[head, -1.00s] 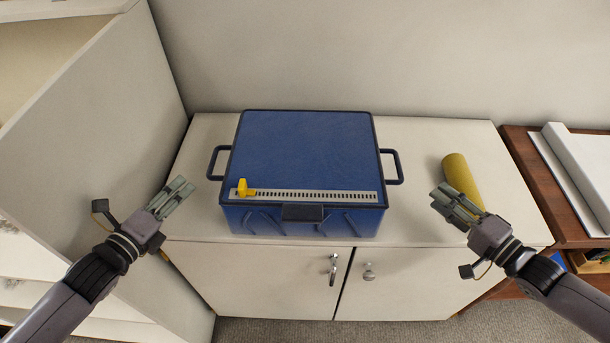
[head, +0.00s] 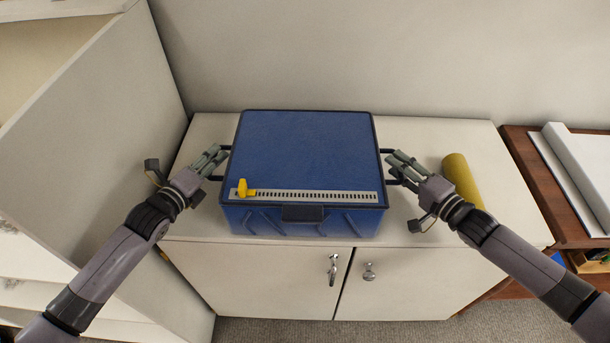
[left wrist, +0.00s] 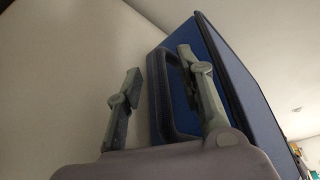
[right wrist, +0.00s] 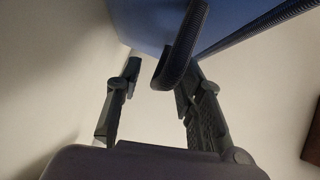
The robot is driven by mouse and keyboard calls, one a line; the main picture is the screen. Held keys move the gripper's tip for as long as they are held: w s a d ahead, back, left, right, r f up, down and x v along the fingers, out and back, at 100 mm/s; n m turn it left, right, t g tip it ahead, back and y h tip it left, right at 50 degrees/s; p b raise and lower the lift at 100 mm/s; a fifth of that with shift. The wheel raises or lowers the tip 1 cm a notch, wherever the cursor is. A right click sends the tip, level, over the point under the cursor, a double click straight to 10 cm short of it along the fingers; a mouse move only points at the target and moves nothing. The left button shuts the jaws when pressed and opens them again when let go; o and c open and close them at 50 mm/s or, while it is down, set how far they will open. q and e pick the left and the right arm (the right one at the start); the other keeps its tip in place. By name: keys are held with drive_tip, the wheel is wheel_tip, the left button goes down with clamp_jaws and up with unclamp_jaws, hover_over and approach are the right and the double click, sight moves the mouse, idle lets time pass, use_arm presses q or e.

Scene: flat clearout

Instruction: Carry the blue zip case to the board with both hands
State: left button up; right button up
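The blue zip case (head: 305,150) stands on the white cabinet top, its yellow slider (head: 243,188) at the left end of the zip strip. My left gripper (head: 218,156) is at the case's left handle. In the left wrist view its fingers (left wrist: 160,78) are apart, with the dark handle (left wrist: 158,100) between them. My right gripper (head: 392,162) is at the right handle. In the right wrist view its fingers (right wrist: 160,80) are apart, with the handle loop (right wrist: 180,50) between them. In the head view the fingers partly hide both handles. No board can be made out.
A yellow cylinder (head: 461,180) lies on the cabinet top (head: 420,130) just right of my right gripper. A tall white panel (head: 100,130) stands close on the left.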

use_arm(q)
drive_tip(key=shift+w, duration=0.15)
use_arm(e)
drive_tip(key=shift+w+a, duration=0.1)
use_arm(q)
drive_tip(key=shift+c, duration=0.6)
use_arm(e)
drive_tip(key=shift+c, duration=0.6)
use_arm(q)
clamp_jaws()
use_arm(e)
clamp_jaws()
drive_tip(key=shift+f, duration=0.1)
use_arm(q)
drive_tip(key=shift+r, duration=0.2)
use_arm(e)
drive_tip(key=shift+r, duration=0.3)
